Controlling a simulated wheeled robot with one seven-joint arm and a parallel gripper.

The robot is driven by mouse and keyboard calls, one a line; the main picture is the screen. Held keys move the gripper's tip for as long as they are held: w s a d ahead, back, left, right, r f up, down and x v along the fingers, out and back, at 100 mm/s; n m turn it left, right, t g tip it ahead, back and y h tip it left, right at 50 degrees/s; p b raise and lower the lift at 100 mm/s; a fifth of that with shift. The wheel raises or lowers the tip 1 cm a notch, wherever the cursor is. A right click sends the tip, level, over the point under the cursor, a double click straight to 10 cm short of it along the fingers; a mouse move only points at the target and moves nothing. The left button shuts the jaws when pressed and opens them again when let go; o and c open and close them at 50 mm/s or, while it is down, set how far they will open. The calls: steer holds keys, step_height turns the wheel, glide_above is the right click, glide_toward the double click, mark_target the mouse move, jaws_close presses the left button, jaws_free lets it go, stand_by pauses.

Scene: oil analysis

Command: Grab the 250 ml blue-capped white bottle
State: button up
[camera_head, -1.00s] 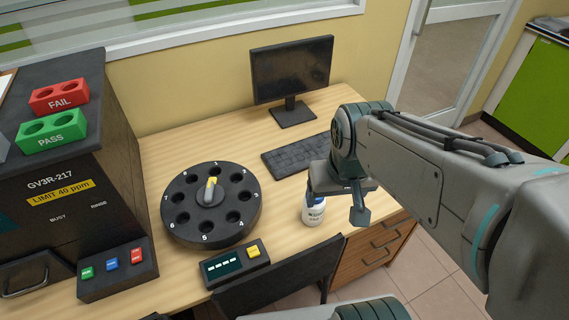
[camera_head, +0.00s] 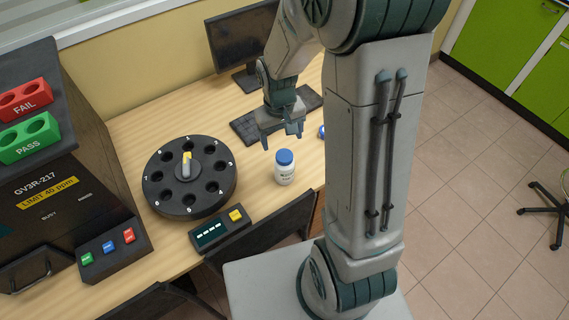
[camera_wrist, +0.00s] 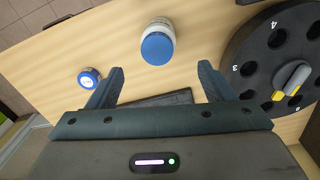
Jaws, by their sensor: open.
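A white bottle with a blue cap (camera_head: 285,174) stands upright on the desk, right of the black round carousel (camera_head: 165,200). In the wrist view the bottle (camera_wrist: 158,42) lies just beyond the fingertips, about midway between them. My gripper (camera_head: 282,139) is open and empty, behind the bottle in the head view and apart from it; its two fingers also show in the wrist view (camera_wrist: 162,70). A smaller blue-capped container (camera_wrist: 90,78) stands to the left in the wrist view; in the head view my arm partly hides it (camera_head: 322,131).
A keyboard (camera_head: 248,128) and monitor (camera_head: 235,50) are behind my gripper. A small display box with a yellow button (camera_head: 220,229) is in front of the carousel. The analyser (camera_head: 60,190) fills the left. A dark chair (camera_head: 270,232) stands at the desk's front edge.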

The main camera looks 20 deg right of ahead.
mark_target(284, 156)
steer(key=shift+w+d+f+p, duration=0.15)
steer(key=shift+f+p, duration=0.1)
steer(key=shift+f, duration=1.6)
steer(key=shift+d+f+p, duration=0.1)
steer(key=shift+f+p, duration=0.15)
steer(key=shift+f, duration=1.55)
steer(key=shift+w+d+f+p, duration=0.15)
steer(key=shift+f+p, duration=0.1)
steer(key=shift+f, duration=1.6)
steer(key=c, duration=1.3)
steer(key=shift+r, duration=0.1)
